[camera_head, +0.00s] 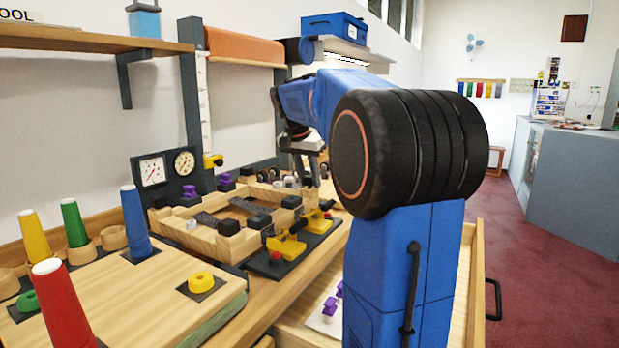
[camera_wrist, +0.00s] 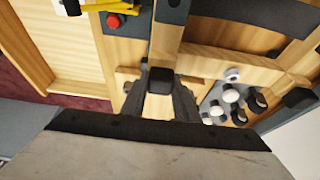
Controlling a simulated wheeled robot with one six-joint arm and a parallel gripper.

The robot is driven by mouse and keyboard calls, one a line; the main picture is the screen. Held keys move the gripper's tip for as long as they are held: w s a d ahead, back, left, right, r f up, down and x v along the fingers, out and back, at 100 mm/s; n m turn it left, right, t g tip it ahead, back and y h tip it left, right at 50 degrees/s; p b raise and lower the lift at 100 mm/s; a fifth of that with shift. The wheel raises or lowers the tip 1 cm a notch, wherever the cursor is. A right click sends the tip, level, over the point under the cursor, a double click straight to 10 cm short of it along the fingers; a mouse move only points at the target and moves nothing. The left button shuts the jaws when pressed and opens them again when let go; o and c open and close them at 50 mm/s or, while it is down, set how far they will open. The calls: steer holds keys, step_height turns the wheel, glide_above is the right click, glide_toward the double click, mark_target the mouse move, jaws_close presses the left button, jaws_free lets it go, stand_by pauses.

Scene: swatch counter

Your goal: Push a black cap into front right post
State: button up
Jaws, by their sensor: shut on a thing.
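My gripper (camera_head: 311,178) is over the far right end of the workbench in the head view. In the wrist view my gripper (camera_wrist: 160,94) is shut on a dark block-like black cap (camera_wrist: 161,76), held between the fingertips above pale wood. I cannot tell which post is the front right one, or whether the held cap touches a post.
A yellow clamp (camera_head: 287,245) with a red knob stands beside the frame. White round pieces (camera_wrist: 231,95) and dark caps lie right of my gripper in the wrist view. Coloured cones, including a blue cone (camera_head: 135,222), stand at left. An open drawer (camera_head: 473,280) is below.

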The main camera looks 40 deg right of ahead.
steer(key=shift+f, duration=0.25)
stand_by(0.4)
steer(key=o, duration=1.1)
steer(key=shift+f, duration=0.15)
steer(key=c, duration=0.4)
steer(key=shift+o, duration=0.4)
steer(key=shift+s, duration=0.1)
steer(key=shift+o, duration=1.1)
steer(key=shift+r, duration=3.25)
